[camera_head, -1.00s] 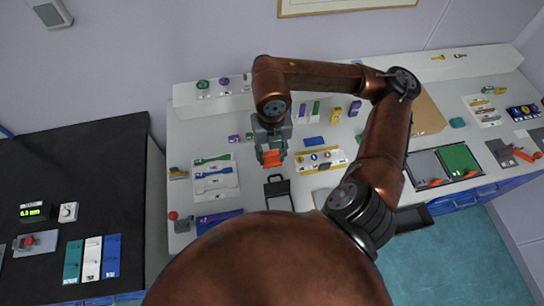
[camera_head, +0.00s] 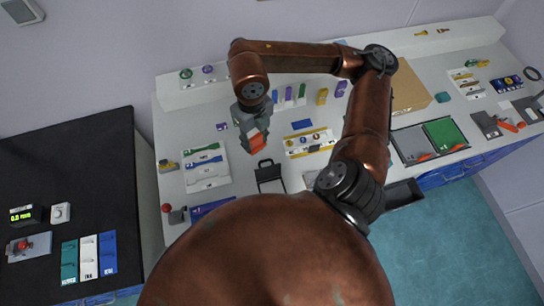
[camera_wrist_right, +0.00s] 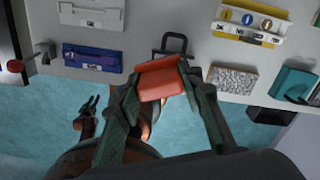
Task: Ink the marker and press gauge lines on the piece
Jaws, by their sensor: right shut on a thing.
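My right gripper (camera_head: 256,134) is shut on an orange-red block, the marker (camera_head: 258,143), above the table; in the right wrist view the marker (camera_wrist_right: 160,80) sits between both fingers. Left of the gripper a white board (camera_head: 222,168) holds green and blue dumbbell-shaped pieces (camera_head: 206,161). My left gripper (camera_wrist_right: 88,104) is small and dark over the floor in the wrist view, its fingers apart.
A yellow-edged white rack (camera_head: 310,141) stands to the right, and a blue tray (camera_head: 211,207) at the front left. A grey speckled block (camera_wrist_right: 232,80) lies right of the pad. A red-knobbed device (camera_head: 173,213) is at the front left corner.

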